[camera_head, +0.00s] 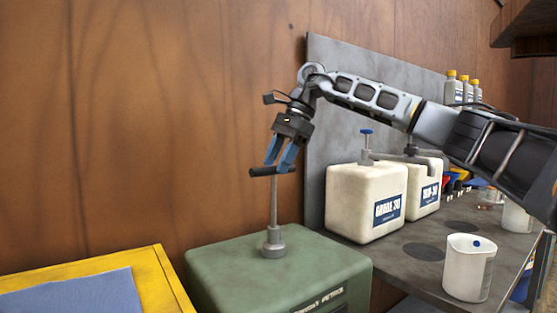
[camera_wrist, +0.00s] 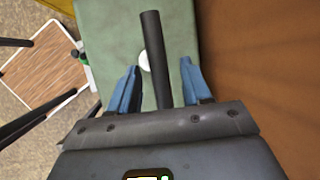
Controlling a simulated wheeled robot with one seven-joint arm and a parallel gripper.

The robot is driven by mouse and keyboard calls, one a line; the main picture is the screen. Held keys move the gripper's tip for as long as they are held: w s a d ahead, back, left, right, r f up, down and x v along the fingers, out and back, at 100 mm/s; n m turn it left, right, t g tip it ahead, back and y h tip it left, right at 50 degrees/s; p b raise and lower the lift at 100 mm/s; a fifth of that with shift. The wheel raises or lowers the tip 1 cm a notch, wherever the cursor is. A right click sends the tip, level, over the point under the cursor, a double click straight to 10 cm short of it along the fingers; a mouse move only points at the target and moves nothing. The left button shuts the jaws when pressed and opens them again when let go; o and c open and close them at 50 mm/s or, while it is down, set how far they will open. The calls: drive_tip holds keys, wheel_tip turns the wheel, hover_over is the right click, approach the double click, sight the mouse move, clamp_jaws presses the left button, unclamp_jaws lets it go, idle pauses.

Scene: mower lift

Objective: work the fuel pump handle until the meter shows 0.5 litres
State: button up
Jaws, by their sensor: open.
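The fuel pump is a green box (camera_head: 245,265) with a thin grey rod (camera_head: 273,212) rising from its top. A dark crossbar handle (camera_head: 260,172) sits on the rod. My gripper (camera_head: 278,166) is over the handle, pointing down with its blue fingers open. In the wrist view, the handle (camera_wrist: 152,40) runs between the two fingers of my gripper (camera_wrist: 160,66), with a gap visible on both sides. The green box top (camera_wrist: 105,20) lies below. The lettering on the box's front is partly cut off, and I cannot read a meter value.
A yellow tray (camera_head: 160,270) with a blue mat (camera_head: 75,295) is at the left. Two white fuel cans (camera_head: 365,180) and a white jug (camera_head: 468,268) stand on a grey bench (camera_head: 410,270) at the right. A wooden wall (camera_head: 180,120) rises close behind the pump.

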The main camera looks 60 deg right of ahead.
drive_tip(key=v, duration=0.7)
drive_tip(key=shift+s+r, duration=0.2)
drive_tip(key=shift+r, duration=0.1)
drive_tip(key=shift+d, duration=0.1)
